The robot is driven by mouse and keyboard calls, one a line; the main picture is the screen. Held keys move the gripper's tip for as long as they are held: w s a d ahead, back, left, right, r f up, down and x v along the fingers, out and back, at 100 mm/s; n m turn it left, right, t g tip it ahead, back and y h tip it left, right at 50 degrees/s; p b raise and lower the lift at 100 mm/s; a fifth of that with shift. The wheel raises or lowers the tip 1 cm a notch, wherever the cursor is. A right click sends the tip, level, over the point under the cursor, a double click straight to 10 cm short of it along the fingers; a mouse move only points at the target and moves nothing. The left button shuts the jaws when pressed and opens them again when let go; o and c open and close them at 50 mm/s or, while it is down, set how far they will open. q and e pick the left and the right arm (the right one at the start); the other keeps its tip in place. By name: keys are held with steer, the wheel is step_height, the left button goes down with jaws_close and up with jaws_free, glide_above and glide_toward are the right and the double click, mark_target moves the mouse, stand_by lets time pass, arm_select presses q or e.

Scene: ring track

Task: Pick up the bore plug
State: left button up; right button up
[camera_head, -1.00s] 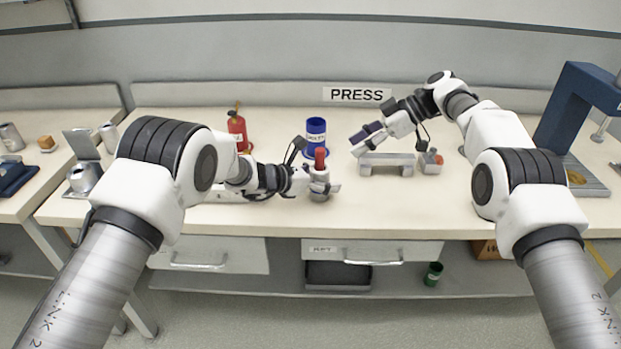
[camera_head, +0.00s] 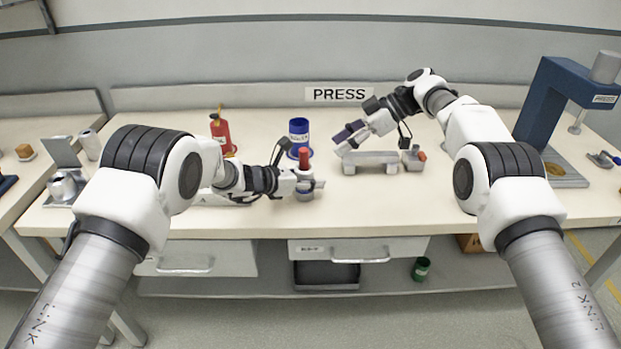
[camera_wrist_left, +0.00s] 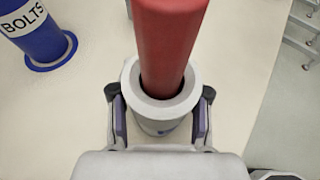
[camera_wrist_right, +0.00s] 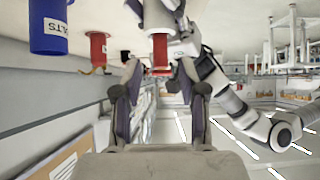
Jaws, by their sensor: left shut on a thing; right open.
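A red rod, which looks like the bore plug (camera_head: 303,157), stands upright in a round grey sleeve (camera_head: 305,196) near the front middle of the bench. In the left wrist view the red rod (camera_wrist_left: 170,45) rises out of the sleeve's opening (camera_wrist_left: 130,82), with a dark gap around it. My left gripper (camera_head: 308,185) is shut on the grey sleeve, one finger on each side, below the red rod. Whether the sleeve's base touches the bench is unclear. My right gripper (camera_head: 349,138) is open and empty above the bench, left of a grey bridge-shaped block.
A blue bolts cup (camera_head: 299,132) stands behind the sleeve, and a red bottle (camera_head: 222,132) at the back left. A blue press (camera_head: 540,108) stands far right.

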steer(key=shift+o, duration=1.1)
steer(key=w+d+f+m+t+h, duration=0.2)
steer(key=m, duration=0.1)
steer(key=w+d+f+m+t+h, duration=0.2)
steer(key=w+d+f+m, duration=0.1)
steer(key=w+d+f+m+t+h, duration=0.2)
steer(key=d+h, duration=0.1)
steer(key=shift+w+d+f+m, duration=0.25)
steer(key=shift+w+m, duration=0.15)
steer(key=d+m+t+h, duration=0.1)
steer(key=w+d+t, duration=0.1)
steer(key=w+d+m+t+h, duration=0.1)
steer(key=shift+d+r+m+h, duration=0.3)
steer(key=shift+d+r, duration=0.05)
steer(key=shift+d, duration=0.05)
steer(key=t, duration=0.2)
steer(key=n+t+y, duration=0.2)
steer(key=y, duration=1)
glide_toward(307, 155)
steer(key=x, duration=1)
steer(key=shift+w+a, duration=0.25)
steer(key=shift+w, duration=0.05)
steer(key=shift+w+a, duration=0.15)
jaws_close()
